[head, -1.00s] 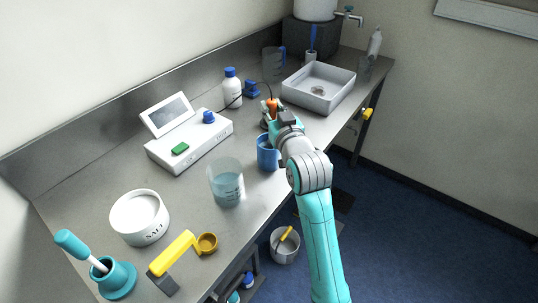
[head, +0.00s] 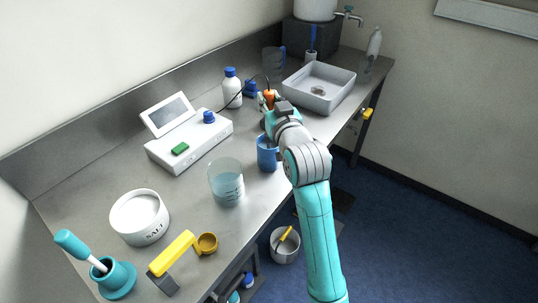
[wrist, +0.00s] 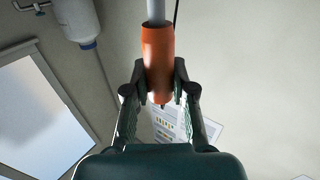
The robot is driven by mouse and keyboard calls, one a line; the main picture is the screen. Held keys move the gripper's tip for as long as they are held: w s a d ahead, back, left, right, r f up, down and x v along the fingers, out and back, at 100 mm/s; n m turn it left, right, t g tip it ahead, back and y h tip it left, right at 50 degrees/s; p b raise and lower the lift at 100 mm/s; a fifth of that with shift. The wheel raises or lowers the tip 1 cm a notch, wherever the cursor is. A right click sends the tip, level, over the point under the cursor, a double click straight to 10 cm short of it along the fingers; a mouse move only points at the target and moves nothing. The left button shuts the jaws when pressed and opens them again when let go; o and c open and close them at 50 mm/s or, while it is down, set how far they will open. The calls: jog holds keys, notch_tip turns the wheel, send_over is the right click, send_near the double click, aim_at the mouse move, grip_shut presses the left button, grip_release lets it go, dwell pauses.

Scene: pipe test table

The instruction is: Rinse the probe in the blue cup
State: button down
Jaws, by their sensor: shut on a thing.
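The probe has an orange grip (wrist: 158,62) and a grey shaft; a dark cable runs from its grip (head: 269,96) toward the meter in the head view. My gripper (wrist: 159,84) is shut on the orange grip; in the head view my gripper (head: 270,108) is above the bench, behind the blue cup. The blue cup (head: 267,155) stands upright near the bench's front edge, just left of my arm, which partly covers it. The probe's lower end is hidden in the head view, so I cannot tell what is beneath it.
A white meter (head: 190,145) with a tilted screen stands to the left. A glass beaker of bluish liquid (head: 227,185) is left of the cup. A white bottle (head: 232,90) stands behind, a grey basin (head: 318,88) to the right. A salt tub (head: 140,218) is front left.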

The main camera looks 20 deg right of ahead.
jog(key=shift+r, duration=3.6)
jog(key=shift+r, duration=2.5)
